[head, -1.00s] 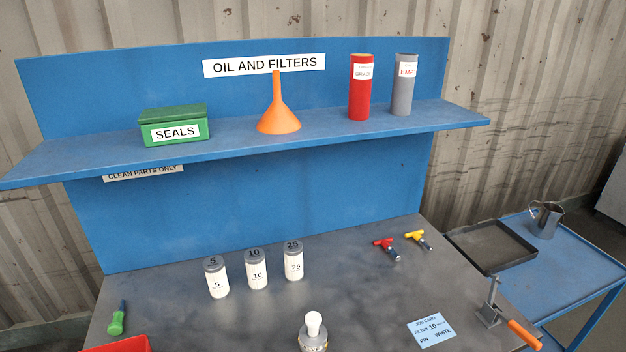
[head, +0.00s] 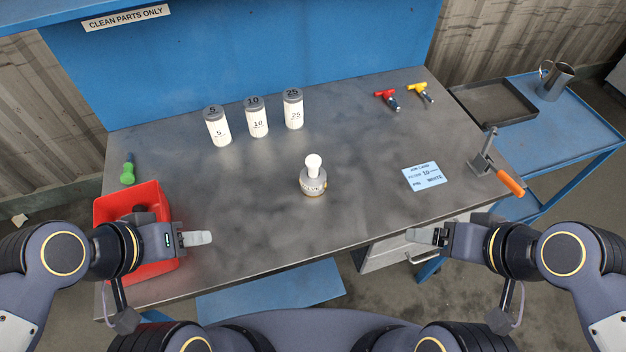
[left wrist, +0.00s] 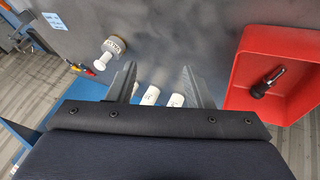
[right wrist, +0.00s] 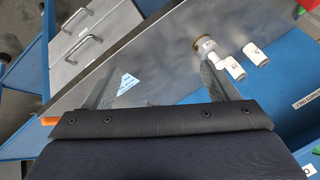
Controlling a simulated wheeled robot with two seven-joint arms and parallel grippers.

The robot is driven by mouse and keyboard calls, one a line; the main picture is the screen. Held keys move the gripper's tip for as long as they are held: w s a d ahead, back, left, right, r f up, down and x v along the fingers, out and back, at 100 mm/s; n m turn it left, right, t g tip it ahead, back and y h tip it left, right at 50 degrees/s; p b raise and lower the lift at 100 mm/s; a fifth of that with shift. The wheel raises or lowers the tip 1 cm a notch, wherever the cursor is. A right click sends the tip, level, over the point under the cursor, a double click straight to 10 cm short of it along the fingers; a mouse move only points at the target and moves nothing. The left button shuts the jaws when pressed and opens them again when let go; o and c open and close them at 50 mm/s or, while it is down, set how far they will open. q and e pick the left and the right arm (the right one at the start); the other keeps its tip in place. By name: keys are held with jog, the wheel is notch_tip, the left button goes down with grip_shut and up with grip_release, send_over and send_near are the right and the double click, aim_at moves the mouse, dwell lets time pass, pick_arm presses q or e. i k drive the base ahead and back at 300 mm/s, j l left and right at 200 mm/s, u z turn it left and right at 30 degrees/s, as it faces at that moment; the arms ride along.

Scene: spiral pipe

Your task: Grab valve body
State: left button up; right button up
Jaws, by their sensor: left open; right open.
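The valve body (head: 313,184) is a short grey, labelled cylinder with a brass-coloured base and a white knob on top. It stands upright on the grey bench, near the middle. It also shows in the left wrist view (left wrist: 115,45) and the right wrist view (right wrist: 205,44). My left gripper (head: 207,238) is open and empty, to the left and nearer me, beside the red bin. My right gripper (head: 412,236) is open and empty, to the right, near the bench's front edge. Neither touches the valve body.
The red bin (head: 108,208) at the left holds a dark-handled item (left wrist: 268,82). Several white filters (head: 257,120) stand behind. A blue job card (head: 424,177), red (head: 387,98) and yellow (head: 421,92) T-handled tools and an orange-handled tool (head: 508,182) lie right. Bench around the valve body is clear.

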aim_at(311, 189)
jog(key=l+u, duration=0.1)
jog(key=l, duration=0.65)
jog(key=u, duration=1.55)
